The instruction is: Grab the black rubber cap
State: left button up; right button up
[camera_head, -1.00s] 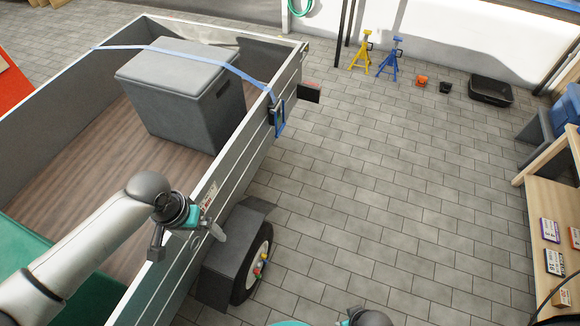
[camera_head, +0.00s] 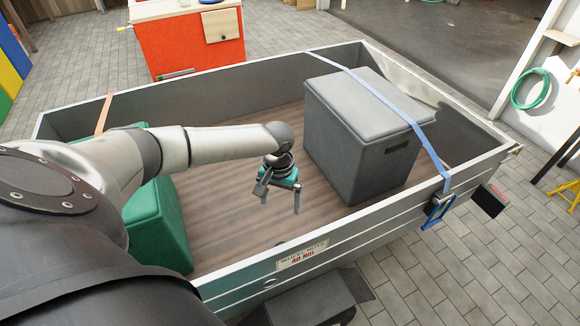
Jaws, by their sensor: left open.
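My left gripper (camera_head: 281,203) is open and empty. It hangs fingers down over the wooden floor of the grey trailer (camera_head: 390,211), left of a grey lidded box (camera_head: 352,150). No black rubber cap can be made out for certain. My right gripper is out of view.
A green box (camera_head: 160,228) stands in the trailer's left end, partly behind my arm. A blue strap (camera_head: 400,110) runs over the grey box to the near wall. An orange cabinet (camera_head: 192,45) stands behind the trailer. Bare trailer floor lies between the boxes.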

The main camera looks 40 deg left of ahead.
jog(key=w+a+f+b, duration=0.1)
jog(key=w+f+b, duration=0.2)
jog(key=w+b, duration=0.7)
pick_arm(q)
jog(key=f+b, duration=0.8)
jog(key=f, duration=1.5)
jog(key=shift+w, duration=0.2)
jog(key=shift+f+b, duration=0.3)
jog(key=shift+f, duration=0.3)
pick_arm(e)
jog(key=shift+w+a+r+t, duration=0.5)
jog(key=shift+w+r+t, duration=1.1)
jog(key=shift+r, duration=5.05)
pick_arm(q)
jog(key=shift+w+a+f+b, duration=0.1)
jog(key=shift+a+f+b, duration=0.1)
jog(key=shift+f+b, duration=0.75)
jog(key=shift+f, duration=0.15)
jog(key=shift+a+f+b, duration=0.15)
jog(key=shift+f+b, duration=0.45)
jog(key=shift+b, duration=0.05)
jog(key=shift+f+b, duration=0.4)
jog(key=shift+f, duration=0.45)
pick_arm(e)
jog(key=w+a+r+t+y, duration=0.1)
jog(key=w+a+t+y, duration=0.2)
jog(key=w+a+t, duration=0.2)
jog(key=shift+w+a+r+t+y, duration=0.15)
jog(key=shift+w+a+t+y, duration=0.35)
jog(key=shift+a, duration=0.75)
